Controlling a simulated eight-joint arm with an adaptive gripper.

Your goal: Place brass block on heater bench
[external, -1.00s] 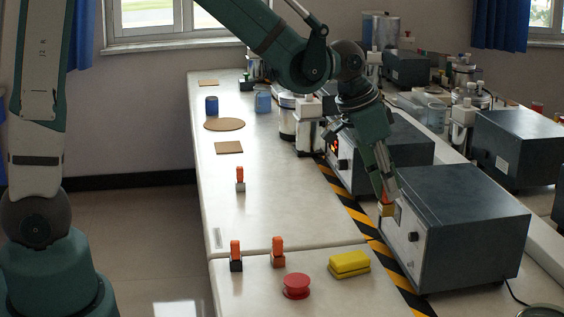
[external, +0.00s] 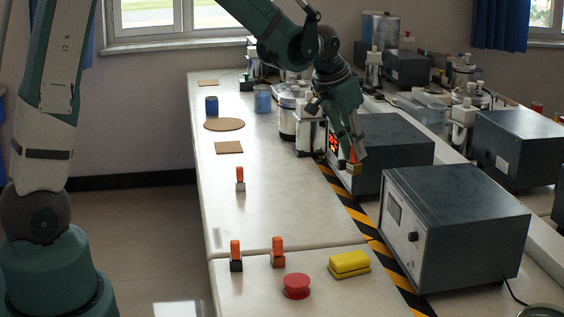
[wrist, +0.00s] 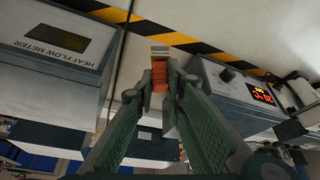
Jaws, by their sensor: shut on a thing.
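My gripper (external: 353,152) is shut on the orange grip of the brass block (external: 355,169), held in the air near the front of the dark instrument box with a lit red display (external: 333,143). In the wrist view, the gripper fingers (wrist: 160,84) squeeze the orange grip, and the labelled end of the block (wrist: 160,51) points toward the striped tape. The red display box (wrist: 240,92) is to the right in that view. I cannot tell which surface is the heater bench; no readable label names it.
A heat flow meter box (external: 455,225) stands at the near right. Black-yellow tape (external: 350,205) runs along the boxes. Orange-topped pieces (external: 240,181), a red button (external: 296,286) and a yellow sponge (external: 348,264) stand on the white bench (external: 300,220). Metal vessels (external: 308,128) stand behind.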

